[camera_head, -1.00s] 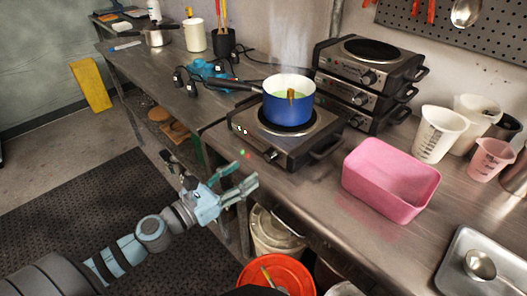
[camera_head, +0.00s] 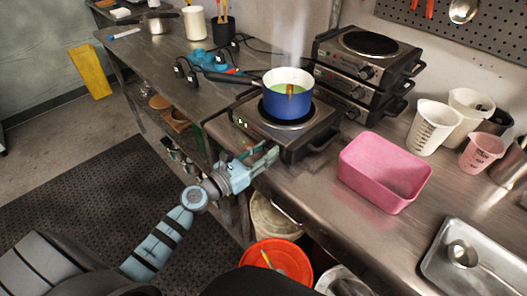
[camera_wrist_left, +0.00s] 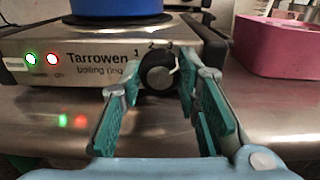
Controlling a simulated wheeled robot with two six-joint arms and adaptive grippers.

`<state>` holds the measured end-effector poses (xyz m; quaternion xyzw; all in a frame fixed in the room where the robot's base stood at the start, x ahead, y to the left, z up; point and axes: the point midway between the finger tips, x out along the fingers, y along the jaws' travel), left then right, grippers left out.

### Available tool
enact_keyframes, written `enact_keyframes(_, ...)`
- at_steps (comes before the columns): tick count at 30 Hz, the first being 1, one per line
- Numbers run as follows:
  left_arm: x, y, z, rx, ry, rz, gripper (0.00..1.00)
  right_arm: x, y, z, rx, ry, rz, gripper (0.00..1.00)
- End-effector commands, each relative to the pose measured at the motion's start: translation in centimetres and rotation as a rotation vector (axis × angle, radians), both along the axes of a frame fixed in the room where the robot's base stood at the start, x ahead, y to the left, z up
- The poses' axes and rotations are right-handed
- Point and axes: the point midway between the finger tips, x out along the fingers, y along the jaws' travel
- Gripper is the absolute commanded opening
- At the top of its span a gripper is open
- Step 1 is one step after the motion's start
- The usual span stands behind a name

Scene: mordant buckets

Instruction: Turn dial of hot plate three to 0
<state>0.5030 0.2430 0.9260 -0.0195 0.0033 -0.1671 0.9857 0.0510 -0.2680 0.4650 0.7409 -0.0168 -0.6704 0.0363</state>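A single hot plate (camera_head: 306,137), labelled Tarrowen boiling ring, carries a blue pot (camera_head: 287,97) with green liquid and rising steam. In the left wrist view its black dial (camera_wrist_left: 159,73) is on the front panel, with 1 and 2 legible above it. The dial's exact setting is hard to read. Green (camera_wrist_left: 31,59) and red (camera_wrist_left: 53,59) lights glow on the panel. My left gripper (camera_head: 267,158) is at this panel, its open fingers on either side of the dial; contact cannot be made out. My right gripper is not in view.
More hot plates (camera_head: 365,70) stand stacked behind, to the right. A pink tub (camera_head: 384,172) is right of the single plate, with white measuring jugs (camera_head: 432,127) beyond. The pot's handle (camera_head: 232,77) points left. An orange bucket (camera_head: 275,263) is below the table.

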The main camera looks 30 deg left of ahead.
Motion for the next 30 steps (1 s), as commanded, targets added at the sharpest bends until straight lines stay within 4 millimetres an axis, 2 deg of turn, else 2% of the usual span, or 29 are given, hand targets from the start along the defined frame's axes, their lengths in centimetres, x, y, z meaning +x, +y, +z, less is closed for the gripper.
enact_keyframes(14,0.0,0.0,0.1,-0.077,0.028,0.001,0.02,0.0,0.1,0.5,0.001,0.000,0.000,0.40)
enact_keyframes(30,0.0,0.1,0.2,-0.500,0.176,0.002,0.02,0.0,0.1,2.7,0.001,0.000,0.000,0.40)
